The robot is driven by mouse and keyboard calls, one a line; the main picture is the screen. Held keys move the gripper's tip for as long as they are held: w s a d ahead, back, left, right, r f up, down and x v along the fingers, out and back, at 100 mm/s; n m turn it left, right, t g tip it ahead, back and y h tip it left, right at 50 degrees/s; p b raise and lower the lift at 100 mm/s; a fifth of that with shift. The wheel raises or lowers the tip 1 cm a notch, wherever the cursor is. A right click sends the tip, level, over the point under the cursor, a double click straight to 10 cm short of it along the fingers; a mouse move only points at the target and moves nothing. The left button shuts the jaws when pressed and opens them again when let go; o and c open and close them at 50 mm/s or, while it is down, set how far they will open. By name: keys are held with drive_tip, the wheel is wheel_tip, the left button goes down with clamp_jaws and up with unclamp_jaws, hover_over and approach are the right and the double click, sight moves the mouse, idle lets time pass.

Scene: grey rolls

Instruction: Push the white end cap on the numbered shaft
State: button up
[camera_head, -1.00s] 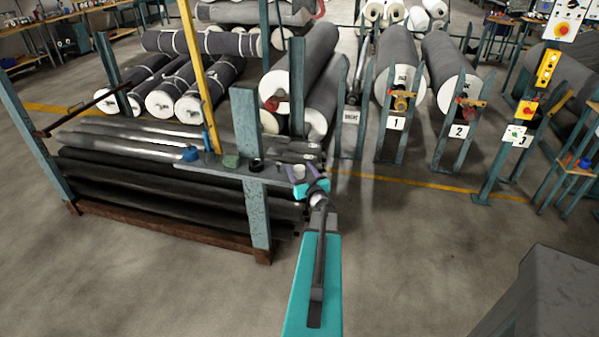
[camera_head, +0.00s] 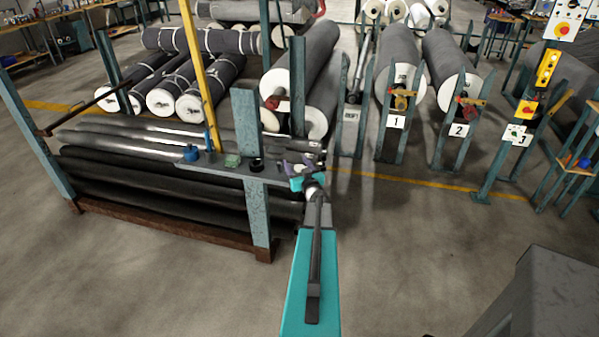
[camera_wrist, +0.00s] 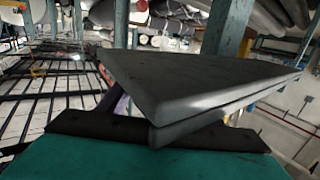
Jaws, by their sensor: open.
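My gripper (camera_head: 299,169) is open at the right end of a narrow grey shelf, its dark purple fingers pointing away from me. It is beside the ends of dark shafts (camera_head: 308,146) that carry small pale marks, too small to read. I cannot make out the white end cap in either current view; the fingers may hide it. I see nothing clearly held.
The shelf (camera_head: 222,168) holds a blue item (camera_head: 191,153), a green block (camera_head: 232,160) and a black ring (camera_head: 256,164). A blue-grey post (camera_head: 258,215) and a rack of dark rolls (camera_head: 160,190) stand left of my arm.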

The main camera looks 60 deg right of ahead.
drive_tip(key=c, duration=1.1)
drive_tip(key=shift+r, duration=0.15)
drive_tip(key=shift+c, duration=0.2)
drive_tip(key=shift+r+b, duration=0.3)
drive_tip(key=shift+r, duration=1.1)
drive_tip(key=shift+s+a+r, duration=0.15)
drive_tip(key=shift+s+r, duration=0.1)
drive_tip(key=shift+s, duration=0.05)
drive_tip(key=s+d+b+v, duration=0.1)
drive_tip(key=v, duration=0.6)
drive_tip(key=d+b+v, duration=0.1)
drive_tip(key=v, duration=0.7)
drive_tip(key=shift+s+r, duration=0.35)
drive_tip(key=shift+s, duration=0.05)
